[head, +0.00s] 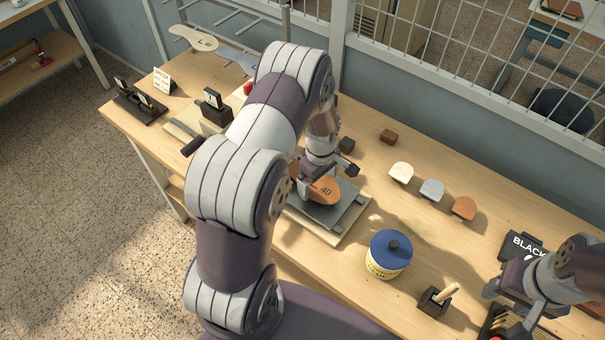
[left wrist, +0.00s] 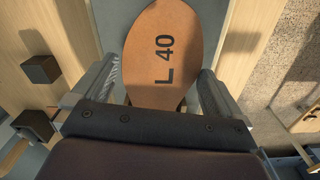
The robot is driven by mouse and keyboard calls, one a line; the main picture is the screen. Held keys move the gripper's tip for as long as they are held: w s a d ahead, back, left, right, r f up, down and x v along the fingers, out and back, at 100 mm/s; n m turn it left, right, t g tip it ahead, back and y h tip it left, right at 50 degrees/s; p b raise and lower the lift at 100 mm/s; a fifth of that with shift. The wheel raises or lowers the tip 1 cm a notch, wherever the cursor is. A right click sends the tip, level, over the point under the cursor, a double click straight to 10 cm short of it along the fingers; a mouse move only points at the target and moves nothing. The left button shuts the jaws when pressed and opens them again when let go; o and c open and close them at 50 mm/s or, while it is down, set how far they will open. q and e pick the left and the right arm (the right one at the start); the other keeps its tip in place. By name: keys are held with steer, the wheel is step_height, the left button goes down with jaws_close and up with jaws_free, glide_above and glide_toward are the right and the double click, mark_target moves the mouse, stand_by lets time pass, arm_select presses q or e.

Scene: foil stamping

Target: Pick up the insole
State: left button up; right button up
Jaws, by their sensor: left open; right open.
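The insole (head: 325,190) is tan-brown with dark "40" lettering and lies on a grey plate (head: 342,216) on the wooden table. In the left wrist view the insole (left wrist: 166,50) reads "L 40", and its near end lies between the fingers. My left gripper (head: 326,180) is open over the insole, one finger on each side (left wrist: 155,92); I cannot tell whether they touch it. My left arm hides part of the insole in the head view. My right gripper (head: 512,306) is open at the lower right, far from the insole.
A blue-lidded tin (head: 388,254), a small black block with a wooden handle (head: 438,298) and a black box marked "BLACK" (head: 522,246) stand to the right. Several rounded pieces (head: 432,190) lie behind. A wire grille (head: 480,60) closes the back.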

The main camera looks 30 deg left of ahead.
arm_select(q)
steer(key=c, duration=0.7)
